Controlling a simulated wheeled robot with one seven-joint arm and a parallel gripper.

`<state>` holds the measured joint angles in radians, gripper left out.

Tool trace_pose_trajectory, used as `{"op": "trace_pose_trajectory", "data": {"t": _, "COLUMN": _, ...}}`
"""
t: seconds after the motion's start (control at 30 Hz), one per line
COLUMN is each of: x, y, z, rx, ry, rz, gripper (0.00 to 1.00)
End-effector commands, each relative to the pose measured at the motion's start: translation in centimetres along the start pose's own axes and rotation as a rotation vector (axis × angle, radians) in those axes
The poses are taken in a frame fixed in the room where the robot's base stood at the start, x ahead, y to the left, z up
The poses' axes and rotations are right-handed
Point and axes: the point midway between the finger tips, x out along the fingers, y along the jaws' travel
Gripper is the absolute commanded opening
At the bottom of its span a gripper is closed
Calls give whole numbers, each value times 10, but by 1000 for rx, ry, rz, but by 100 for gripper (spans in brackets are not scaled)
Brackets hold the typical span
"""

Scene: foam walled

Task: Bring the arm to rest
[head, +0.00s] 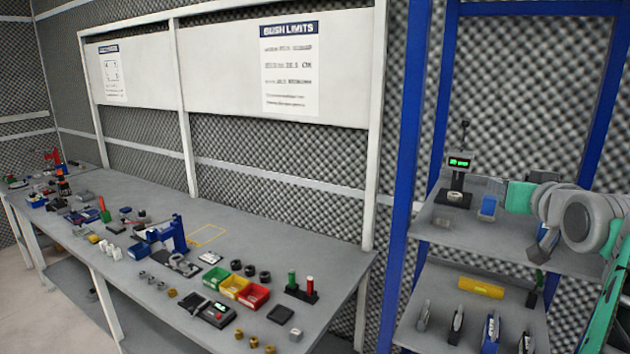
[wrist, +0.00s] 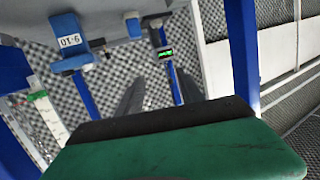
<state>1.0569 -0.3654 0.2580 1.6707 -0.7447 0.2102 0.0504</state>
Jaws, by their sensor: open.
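My arm (head: 580,218) is folded at the right of the head view, in front of the shelf unit. Its grey joints and teal links cover part of the upper shelf. My gripper (wrist: 158,90) shows in the wrist view as two dark fingers held apart, with nothing visible between them. In the head view I cannot make out its fingertips clearly. The shelf unit and a device with a lit green display (wrist: 166,53) show beyond the fingers in the wrist view.
The upper shelf (head: 450,232) holds a display stand (head: 457,175) and a blue container (head: 488,207). The lower shelf (head: 455,285) holds a yellow piece (head: 481,287) and several upright items. A long workbench (head: 330,258) to the left carries coloured bins (head: 235,287) and many small parts.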

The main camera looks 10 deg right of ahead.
Motion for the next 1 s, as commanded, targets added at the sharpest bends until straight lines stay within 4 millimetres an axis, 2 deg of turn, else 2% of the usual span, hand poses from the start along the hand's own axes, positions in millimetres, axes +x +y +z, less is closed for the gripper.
{"op": "trace_pose_trajectory", "data": {"t": 0.03, "x": 5, "y": -18, "z": 14, "rx": 3, "ry": -36, "rz": -19, "gripper": 44}}
{"op": "trace_pose_trajectory", "data": {"t": 0.17, "x": 13, "y": -61, "z": 56, "rx": 6, "ry": -150, "rz": -56, "gripper": 44}}
{"op": "trace_pose_trajectory", "data": {"t": 0.27, "x": 12, "y": -106, "z": 102, "rx": -3, "ry": -273, "rz": -97, "gripper": 44}}
{"op": "trace_pose_trajectory", "data": {"t": 0.3, "x": 8, "y": -127, "z": 126, "rx": -11, "ry": -334, "rz": -115, "gripper": 44}}
{"op": "trace_pose_trajectory", "data": {"t": 0.37, "x": -4, "y": -159, "z": 166, "rx": -30, "ry": -437, "rz": -144, "gripper": 44}}
{"op": "trace_pose_trajectory", "data": {"t": 0.4, "x": -15, "y": -178, "z": 194, "rx": -48, "ry": -508, "rz": -162, "gripper": 44}}
{"op": "trace_pose_trajectory", "data": {"t": 0.47, "x": -37, "y": -205, "z": 235, "rx": -81, "ry": -616, "rz": -188, "gripper": 44}}
{"op": "trace_pose_trajectory", "data": {"t": 0.53, "x": -67, "y": -228, "z": 282, "rx": -128, "ry": -739, "rz": -211, "gripper": 44}}
{"op": "trace_pose_trajectory", "data": {"t": 0.6, "x": -99, "y": -242, "z": 323, "rx": -180, "ry": -849, "rz": -228, "gripper": 44}}
{"op": "trace_pose_trajectory", "data": {"t": 0.7, "x": -135, "y": -248, "z": 364, "rx": -241, "ry": -964, "rz": -237, "gripper": 44}}
{"op": "trace_pose_trajectory", "data": {"t": 0.73, "x": -143, "y": -249, "z": 372, "rx": -254, "ry": -987, "rz": -237, "gripper": 44}}
{"op": "trace_pose_trajectory", "data": {"t": 0.83, "x": -156, "y": -248, "z": 386, "rx": -278, "ry": -1030, "rz": -235, "gripper": 44}}
{"op": "trace_pose_trajectory", "data": {"t": 1.0, "x": -158, "y": -247, "z": 388, "rx": -279, "ry": -1035, "rz": -232, "gripper": 44}}
